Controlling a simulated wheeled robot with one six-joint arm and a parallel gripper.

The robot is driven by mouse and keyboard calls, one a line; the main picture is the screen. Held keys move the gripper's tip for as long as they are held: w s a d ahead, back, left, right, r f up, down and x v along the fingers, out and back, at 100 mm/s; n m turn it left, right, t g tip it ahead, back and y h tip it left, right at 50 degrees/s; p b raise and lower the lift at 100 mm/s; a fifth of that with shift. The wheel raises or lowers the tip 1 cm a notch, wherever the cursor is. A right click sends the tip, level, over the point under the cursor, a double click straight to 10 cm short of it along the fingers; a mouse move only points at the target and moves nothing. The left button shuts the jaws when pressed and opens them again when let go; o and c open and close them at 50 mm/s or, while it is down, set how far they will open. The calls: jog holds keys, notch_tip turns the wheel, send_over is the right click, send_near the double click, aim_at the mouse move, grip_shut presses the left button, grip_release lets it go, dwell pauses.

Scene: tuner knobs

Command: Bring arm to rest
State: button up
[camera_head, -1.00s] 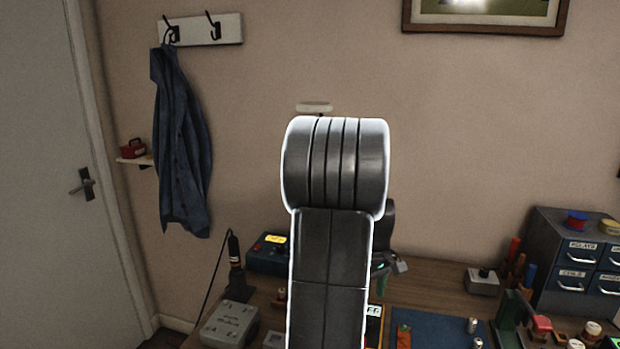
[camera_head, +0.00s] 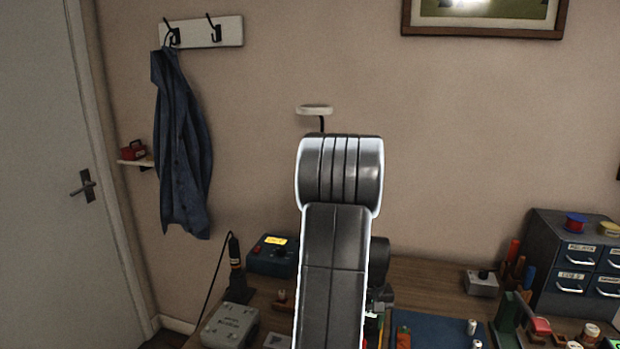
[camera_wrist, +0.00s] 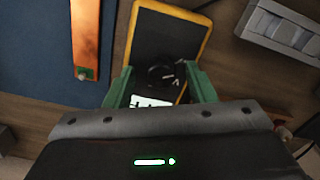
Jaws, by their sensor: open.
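My gripper (camera_wrist: 158,78) shows in the wrist view as two green fingers, open and apart with nothing held between them. Below it is a yellow-framed unit (camera_wrist: 192,38) with a dark face. A dark round knob (camera_wrist: 163,76) lies between the fingertips in the picture; I cannot tell how far below them it is. A white label (camera_wrist: 150,101) with dark letters is partly hidden by the wrist. In the head view my own arm stands in front of the bench and hides most of the gripper and the unit.
A blue mat (camera_head: 440,331) with an orange strip (camera_head: 403,337) lies right of my arm. A blue box with a yellow display (camera_head: 272,255) and a grey box (camera_head: 230,326) stand to the left. Grey drawers (camera_head: 580,265) stand at the right. The upper wall is mostly clear.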

jog(key=m+p, duration=0.1)
jog(key=m, duration=0.6)
notch_tip(320, 180, up, 11)
dwell(0.5)
jog(key=shift+f, duration=0.1)
